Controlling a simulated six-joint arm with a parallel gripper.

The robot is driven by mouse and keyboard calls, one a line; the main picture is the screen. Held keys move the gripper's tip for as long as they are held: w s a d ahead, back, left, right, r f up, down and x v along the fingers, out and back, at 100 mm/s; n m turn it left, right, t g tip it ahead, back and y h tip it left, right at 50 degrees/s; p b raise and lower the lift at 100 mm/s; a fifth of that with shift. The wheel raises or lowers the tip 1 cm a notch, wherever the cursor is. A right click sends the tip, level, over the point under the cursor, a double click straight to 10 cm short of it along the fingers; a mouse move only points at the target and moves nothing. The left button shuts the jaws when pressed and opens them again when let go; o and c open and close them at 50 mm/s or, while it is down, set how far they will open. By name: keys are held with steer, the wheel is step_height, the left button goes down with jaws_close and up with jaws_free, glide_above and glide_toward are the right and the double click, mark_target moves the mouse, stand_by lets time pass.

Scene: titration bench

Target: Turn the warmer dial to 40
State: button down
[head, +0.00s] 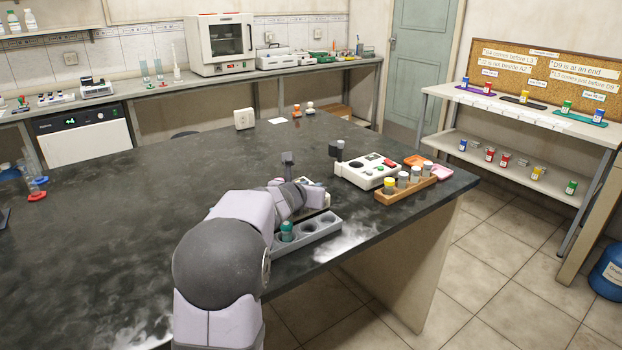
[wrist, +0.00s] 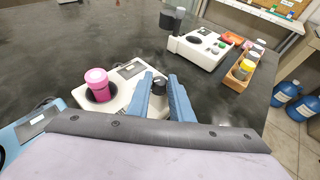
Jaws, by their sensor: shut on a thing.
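The gripper is shut on the dial. The dial's marks and the display reading are too small to read. In the head view my own arm hides most of the warmer, the dial and the fingertips.
Beyond stands a white device (head: 367,171) with a dark upright cylinder, beside a wooden rack (head: 407,193) of vials and orange and pink trays. The bench's left half is mostly clear.

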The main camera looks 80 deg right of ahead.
steer(key=shift+w+d+r+m+g+p, duration=0.1)
steer(key=shift+w+r+m+g+p, duration=0.15)
steer(key=shift+m+g+p, duration=0.65)
steer(key=shift+w+r+m+g+p, duration=0.15)
steer(key=shift+g+p, duration=0.25)
steer(key=shift+p, duration=0.95)
steer(key=shift+s+f+m+g+y+p, duration=0.1)
steer(key=shift+f+m+g+y+p, duration=0.1)
steer(key=shift+m+g+y+p, duration=0.3)
steer(key=c, duration=1.6)
jaws_free()
steer(key=shift+f, duration=0.15)
steer(key=shift+b+v, duration=0.55)
steer(key=shift+v, duration=3.15)
